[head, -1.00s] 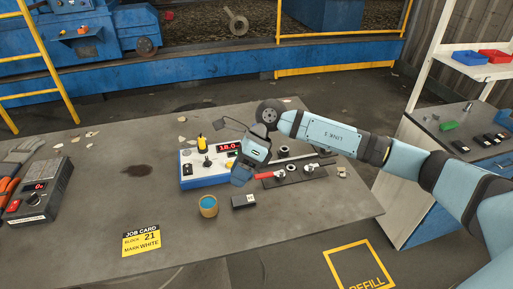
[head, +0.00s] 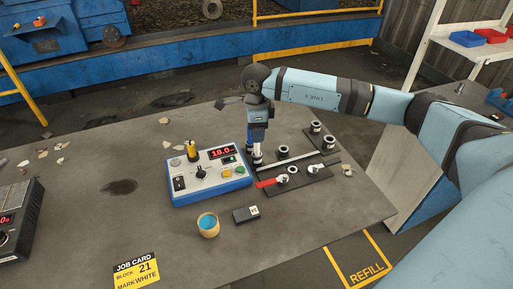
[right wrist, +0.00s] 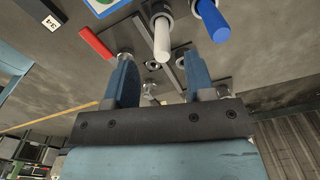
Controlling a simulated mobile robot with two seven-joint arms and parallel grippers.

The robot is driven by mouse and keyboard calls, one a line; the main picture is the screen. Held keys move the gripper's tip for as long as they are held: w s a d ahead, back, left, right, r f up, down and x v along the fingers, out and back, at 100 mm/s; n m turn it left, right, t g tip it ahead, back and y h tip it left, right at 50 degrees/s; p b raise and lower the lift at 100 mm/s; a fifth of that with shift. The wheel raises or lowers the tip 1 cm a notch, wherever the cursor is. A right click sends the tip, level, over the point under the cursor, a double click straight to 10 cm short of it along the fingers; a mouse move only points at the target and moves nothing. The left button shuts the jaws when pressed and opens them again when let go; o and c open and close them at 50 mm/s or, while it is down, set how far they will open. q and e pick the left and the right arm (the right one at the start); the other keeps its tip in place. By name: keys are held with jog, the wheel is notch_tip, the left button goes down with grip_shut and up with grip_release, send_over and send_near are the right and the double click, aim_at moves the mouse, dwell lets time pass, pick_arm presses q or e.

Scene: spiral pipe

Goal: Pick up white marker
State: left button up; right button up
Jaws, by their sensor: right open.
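In the right wrist view a white marker (right wrist: 161,42) stands in a round metal holder, just beyond my fingertips. A blue marker (right wrist: 213,22) stands in a holder to its right. My right gripper (right wrist: 162,72) is open, with nothing between its fingers. My left gripper is not in view.
The control box (head: 210,175) reads 18.0. A red-handled tool (head: 271,182) lies on a dark plate (head: 318,184). A dark block (head: 246,214), a cup with blue inside (head: 208,225) and a job card (head: 137,270) reading MARK WHITE are nearer. The table's left middle is mostly clear.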

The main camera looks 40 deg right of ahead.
aim_at(257, 150)
jog(key=shift+f, duration=0.4)
notch_tip(257, 150, down, 5)
jog(key=shift+w+r+p, duration=0.1)
jog(key=shift+p, duration=0.5)
grip_shut()
